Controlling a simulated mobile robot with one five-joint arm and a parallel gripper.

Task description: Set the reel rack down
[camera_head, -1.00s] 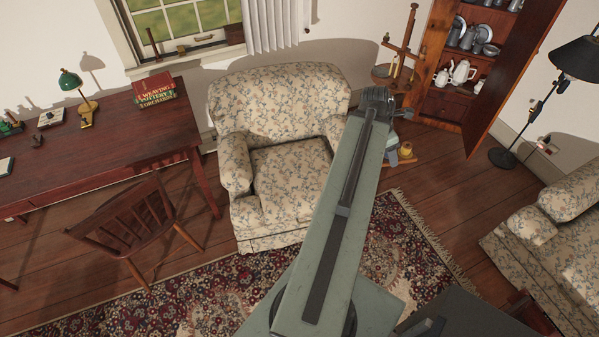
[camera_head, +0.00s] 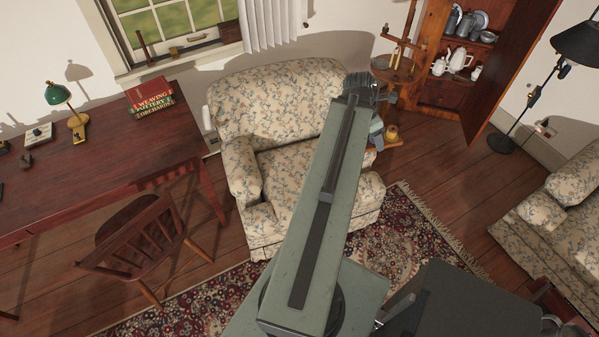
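The reel rack (camera_head: 390,142) shows as a small wooden piece with a yellow reel at the far end of my arm, right of the armchair. Most of it is hidden behind my arm and wrist. My gripper (camera_head: 376,132) is at the rack's left side, its fingers mostly covered by the wrist. The rack keeps its place at the gripper as the arm shifts, so the gripper appears shut on it. The exact contact is hidden.
The flowered armchair (camera_head: 252,110) stands under my arm. A small round stand (camera_head: 395,70) and an open cupboard (camera_head: 455,97) are behind. A desk (camera_head: 90,165) and wooden chair (camera_head: 140,240) are left, a sofa (camera_head: 565,215) right. Floor (camera_head: 440,165) is clear before the cupboard.

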